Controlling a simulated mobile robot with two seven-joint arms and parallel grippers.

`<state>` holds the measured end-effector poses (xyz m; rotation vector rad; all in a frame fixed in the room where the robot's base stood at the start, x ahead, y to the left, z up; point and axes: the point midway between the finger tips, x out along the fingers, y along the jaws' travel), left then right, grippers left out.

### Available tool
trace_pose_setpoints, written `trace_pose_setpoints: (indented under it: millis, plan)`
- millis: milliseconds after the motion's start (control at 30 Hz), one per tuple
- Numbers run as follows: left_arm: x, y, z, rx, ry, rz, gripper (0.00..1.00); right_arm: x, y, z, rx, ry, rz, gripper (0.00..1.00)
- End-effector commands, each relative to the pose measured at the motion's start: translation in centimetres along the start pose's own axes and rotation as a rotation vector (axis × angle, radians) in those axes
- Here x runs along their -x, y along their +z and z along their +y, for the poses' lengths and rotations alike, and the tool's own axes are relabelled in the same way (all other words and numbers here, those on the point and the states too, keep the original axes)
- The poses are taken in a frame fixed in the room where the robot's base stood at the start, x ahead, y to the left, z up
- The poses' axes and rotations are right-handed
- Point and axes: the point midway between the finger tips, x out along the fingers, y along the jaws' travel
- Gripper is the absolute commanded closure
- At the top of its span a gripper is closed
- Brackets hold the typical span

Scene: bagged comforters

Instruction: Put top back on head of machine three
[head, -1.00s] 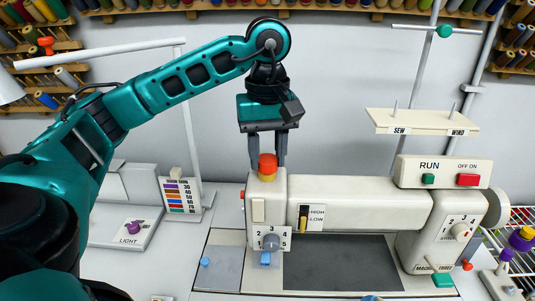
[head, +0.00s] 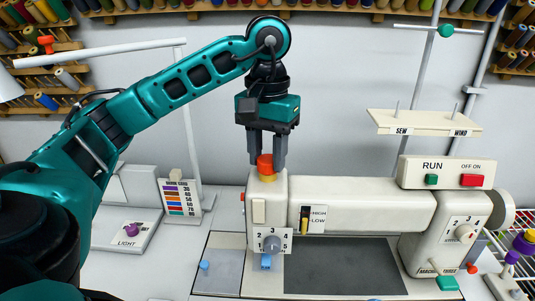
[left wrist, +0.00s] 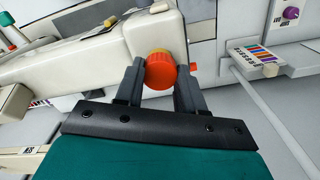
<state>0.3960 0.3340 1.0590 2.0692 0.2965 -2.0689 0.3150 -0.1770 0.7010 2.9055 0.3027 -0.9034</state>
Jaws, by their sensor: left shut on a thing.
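The top is a round orange cap (head: 265,162) standing above a yellow band (head: 268,178) on the left-hand head (head: 267,205) of the cream sewing machine, machine three. My left gripper (head: 267,160) points straight down over the head and is shut on the orange cap, one finger on each side. In the left wrist view the orange cap (left wrist: 161,72) sits between the fingertips, with the yellow band behind it. The cap looks upright and in line with the head; I cannot tell whether it is fully seated. My right gripper is not in view.
The machine arm (head: 360,203) runs right to the RUN panel (head: 445,173). A spool stand (head: 425,122) rises behind it. A colour chart (head: 180,197) and a LIGHT switch box (head: 128,232) stand left. Thread racks line the wall.

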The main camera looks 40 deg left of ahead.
Motion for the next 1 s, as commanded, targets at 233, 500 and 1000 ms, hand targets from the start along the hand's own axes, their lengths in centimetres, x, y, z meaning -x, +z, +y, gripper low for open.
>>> trace_pose_setpoints:
  millis: [233,500,1000]
  plan:
    - [0.02,-0.01,0.0,-0.015,0.001,0.001,0.94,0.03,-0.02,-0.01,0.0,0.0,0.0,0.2]
    - [-0.02,-0.02,-0.03,-0.203,0.0,0.001,0.94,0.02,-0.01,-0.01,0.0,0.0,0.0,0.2]
    - [-0.06,-0.02,-0.07,-0.465,0.0,0.001,0.94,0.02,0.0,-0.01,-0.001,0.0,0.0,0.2]
